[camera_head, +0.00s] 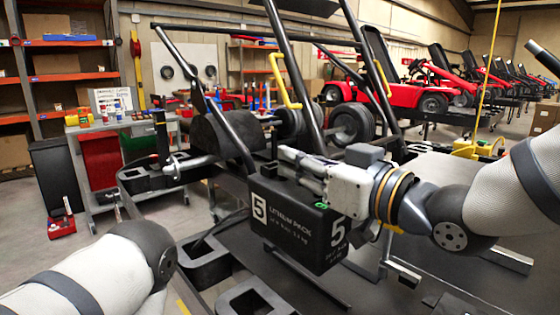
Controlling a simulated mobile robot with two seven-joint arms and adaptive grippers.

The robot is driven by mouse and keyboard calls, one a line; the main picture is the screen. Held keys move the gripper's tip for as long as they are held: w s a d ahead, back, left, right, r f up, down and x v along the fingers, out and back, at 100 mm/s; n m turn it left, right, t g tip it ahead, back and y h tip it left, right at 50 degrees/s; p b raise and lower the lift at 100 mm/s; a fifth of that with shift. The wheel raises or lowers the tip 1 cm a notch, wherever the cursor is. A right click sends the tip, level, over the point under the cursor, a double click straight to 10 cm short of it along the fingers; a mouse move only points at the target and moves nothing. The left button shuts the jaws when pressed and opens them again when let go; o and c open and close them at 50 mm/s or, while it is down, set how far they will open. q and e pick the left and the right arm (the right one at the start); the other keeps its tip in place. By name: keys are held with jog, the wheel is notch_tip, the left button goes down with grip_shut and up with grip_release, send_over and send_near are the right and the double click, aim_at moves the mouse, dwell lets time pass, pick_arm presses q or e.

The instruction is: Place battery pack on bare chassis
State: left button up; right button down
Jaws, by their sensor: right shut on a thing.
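The battery pack (292,228) is a black box marked "5" and "LITHIUM PACK", in the middle of the head view. My right gripper (290,166) reaches in from the right and is shut on the pack at its top. The fingers' contact with it is partly hidden. The bare chassis (281,50) is a black tubular frame with tall slanted bars, behind and around the pack. The pack hangs over the dark flat area in front of the bars; I cannot tell whether it touches anything below. My left arm shows at lower left, but its gripper is out of view.
Black open square brackets (202,262) lie low, left of and below the pack. Yellow clamp-like handles (284,80) sit on the frame bars. A tool cart (150,185) stands at left, shelves (70,78) behind it. Red karts (432,88) line the back right.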

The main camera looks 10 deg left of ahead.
jog(key=w+d+f+b, duration=0.1)
jog(key=w+d+f, duration=0.4)
jog(key=f, duration=0.5)
jog(key=shift+w+d+f, duration=0.15)
jog(key=shift+d, duration=1.1)
jog(key=c, duration=1.6)
grip_release()
jog(key=shift+f, duration=0.2)
jog(key=shift+c, duration=0.2)
pick_arm(q)
jog(key=shift+s+f+g, duration=0.4)
jog(key=shift+s+f, duration=0.55)
jog(key=shift+s, duration=0.1)
jog(key=shift+w+r+t+p, duration=0.3)
jog(key=shift+w+r+p, duration=0.05)
jog(key=shift+w+r, duration=0.4)
pick_arm(e)
jog(key=v, duration=1.2)
